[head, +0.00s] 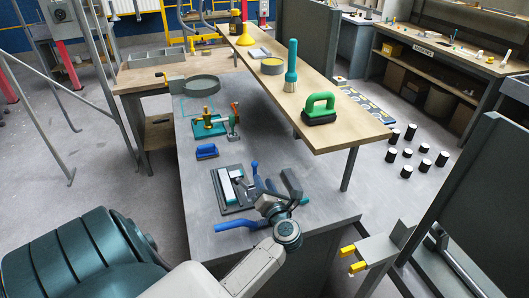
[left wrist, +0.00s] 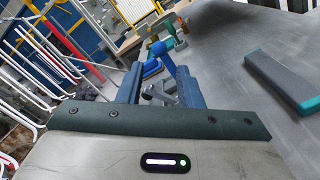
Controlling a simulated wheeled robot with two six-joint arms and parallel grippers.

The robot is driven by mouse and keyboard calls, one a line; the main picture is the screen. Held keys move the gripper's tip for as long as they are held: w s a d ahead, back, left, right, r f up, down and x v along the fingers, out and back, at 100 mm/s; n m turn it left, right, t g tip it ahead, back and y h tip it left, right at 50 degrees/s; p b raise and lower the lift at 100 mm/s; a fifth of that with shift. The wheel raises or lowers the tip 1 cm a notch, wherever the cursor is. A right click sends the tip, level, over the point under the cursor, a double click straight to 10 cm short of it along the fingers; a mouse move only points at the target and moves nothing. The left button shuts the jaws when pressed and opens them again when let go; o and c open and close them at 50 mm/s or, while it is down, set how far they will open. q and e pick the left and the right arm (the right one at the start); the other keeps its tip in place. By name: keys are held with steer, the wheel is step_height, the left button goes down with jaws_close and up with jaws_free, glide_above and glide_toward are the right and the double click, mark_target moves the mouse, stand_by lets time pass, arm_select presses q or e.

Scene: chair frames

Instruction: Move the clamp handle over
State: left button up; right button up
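A blue clamp handle with a rounded end (left wrist: 160,50) leans up just beyond my left gripper in the left wrist view; a small grey metal part (left wrist: 158,95) shows below it, between the fingers. In the head view an upright blue piece (head: 254,168) stands at the fixture with grey and white plates (head: 228,190). My left gripper (head: 264,190) is low over the bench beside this fixture. Its two blue fingers stand apart in the left wrist view (left wrist: 160,85); contact with the handle cannot be told. My right gripper is not in view.
A long blue bar (head: 240,227) lies near the bench's front. A dark block (head: 292,185) is right of the gripper. Behind are a blue brush (head: 207,152) and a teal-based vise (head: 210,122). A raised wooden shelf (head: 340,125) overhangs the right side.

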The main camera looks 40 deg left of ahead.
mark_target(256, 166)
arm_select(q)
steer(key=x, duration=0.7)
steer(key=shift+a+b, duration=0.25)
steer(key=shift+b, duration=0.15)
steer(key=shift+w+a, duration=0.15)
steer(key=shift+a, duration=0.15)
steer(key=shift+c, duration=0.4)
steer(key=shift+f, duration=0.1)
steer(key=c, duration=0.4)
